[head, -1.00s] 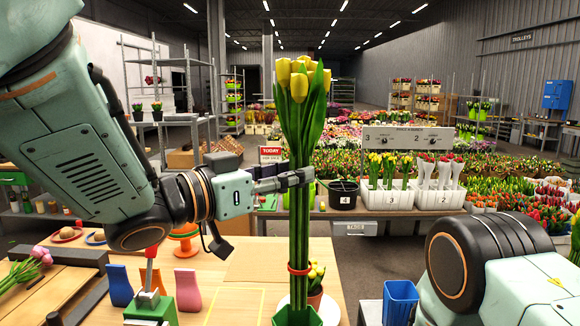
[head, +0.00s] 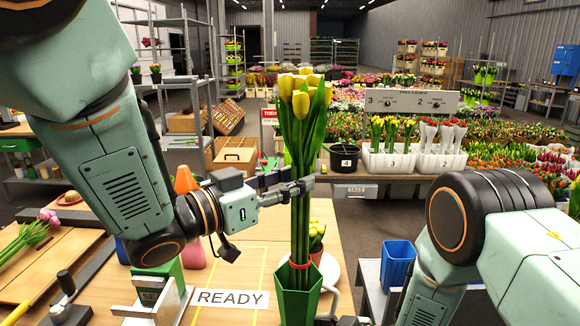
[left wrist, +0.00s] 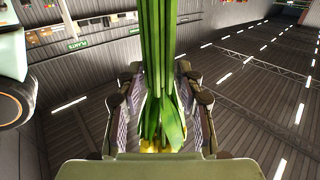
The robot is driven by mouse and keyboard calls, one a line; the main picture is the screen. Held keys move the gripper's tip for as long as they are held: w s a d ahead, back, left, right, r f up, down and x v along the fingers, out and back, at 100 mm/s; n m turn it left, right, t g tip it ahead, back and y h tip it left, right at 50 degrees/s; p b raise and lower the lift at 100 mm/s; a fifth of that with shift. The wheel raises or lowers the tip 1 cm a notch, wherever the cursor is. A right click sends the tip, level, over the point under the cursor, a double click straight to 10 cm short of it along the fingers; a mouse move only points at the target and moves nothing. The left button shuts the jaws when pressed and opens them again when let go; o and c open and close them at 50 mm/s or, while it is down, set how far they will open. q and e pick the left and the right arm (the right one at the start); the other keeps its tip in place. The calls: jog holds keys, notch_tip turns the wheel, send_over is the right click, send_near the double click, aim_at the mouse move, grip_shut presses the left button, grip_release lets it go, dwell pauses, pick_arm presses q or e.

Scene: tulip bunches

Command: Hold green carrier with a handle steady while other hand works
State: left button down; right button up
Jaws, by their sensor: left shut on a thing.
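A bunch of yellow tulips (head: 304,95) stands upright, its green stems circled low down by a red band. My left gripper (head: 296,188) is shut on the stems at mid-height; the stems also run between its fingers in the left wrist view (left wrist: 163,45). The stem ends go into a green six-sided holder (head: 297,305) on the table. A white curved shape shows beside the holder; I cannot tell whether it is a handle. My right arm (head: 455,225) is at the right, with its gripper out of view.
A READY card (head: 230,299) lies on the wooden table, left of the holder. A small pot of yellow flowers (head: 317,235) stands close behind it. A blue bin (head: 397,265) is at the right. Pink tulips (head: 25,240) lie at the far left.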

aim_at(292, 245)
pick_arm(q)
jog(key=shift+f, duration=5.95)
jog(key=shift+f, duration=0.5)
jog(key=c, duration=0.8)
grip_release()
jog(key=shift+f, duration=0.1)
jog(key=o, duration=0.7)
jog(key=shift+v, duration=6)
jog(key=shift+f, duration=0.1)
